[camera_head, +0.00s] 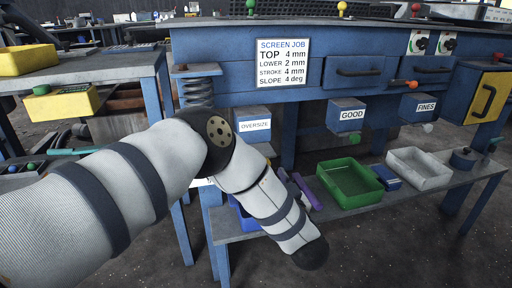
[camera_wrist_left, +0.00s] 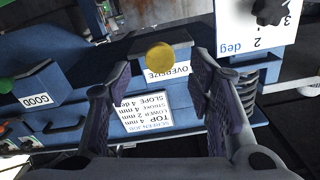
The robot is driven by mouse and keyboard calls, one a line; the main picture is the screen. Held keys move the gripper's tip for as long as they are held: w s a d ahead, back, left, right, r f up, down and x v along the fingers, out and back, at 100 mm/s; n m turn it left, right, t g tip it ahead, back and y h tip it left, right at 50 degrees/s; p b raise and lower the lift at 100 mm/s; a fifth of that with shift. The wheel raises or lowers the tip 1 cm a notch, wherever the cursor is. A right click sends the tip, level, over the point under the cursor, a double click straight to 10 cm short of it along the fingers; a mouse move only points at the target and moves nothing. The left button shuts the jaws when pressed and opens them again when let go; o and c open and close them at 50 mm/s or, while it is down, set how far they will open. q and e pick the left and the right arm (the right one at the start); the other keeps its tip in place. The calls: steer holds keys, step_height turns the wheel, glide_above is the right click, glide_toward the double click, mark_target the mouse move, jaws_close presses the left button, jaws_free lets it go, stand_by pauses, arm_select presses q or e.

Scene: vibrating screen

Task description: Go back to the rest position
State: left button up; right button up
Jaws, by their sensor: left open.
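My left arm (camera_head: 120,185) comes in from the left, bends at a dark joint and reaches down in front of the lower shelf. Its gripper does not show in the head view. In the left wrist view my left gripper (camera_wrist_left: 162,72) is open, with its two dark-padded fingers apart. A round yellow thing (camera_wrist_left: 160,56) shows between the fingertips; its distance is hard to tell, and no finger touches it. My right gripper is in neither view.
The blue screen machine (camera_head: 240,70) carries a job sign (camera_head: 283,63) and chutes labelled OVERSIZE (camera_head: 255,125), GOOD (camera_head: 351,114) and FINES (camera_head: 425,106). The shelf below holds a green tray (camera_head: 350,190) and a white tray (camera_head: 420,170). A side bench (camera_head: 120,62) stands at left.

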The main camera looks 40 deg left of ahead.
arm_select(q)
steer(key=shift+s+d, duration=0.4)
steer(key=shift+d, duration=0.05)
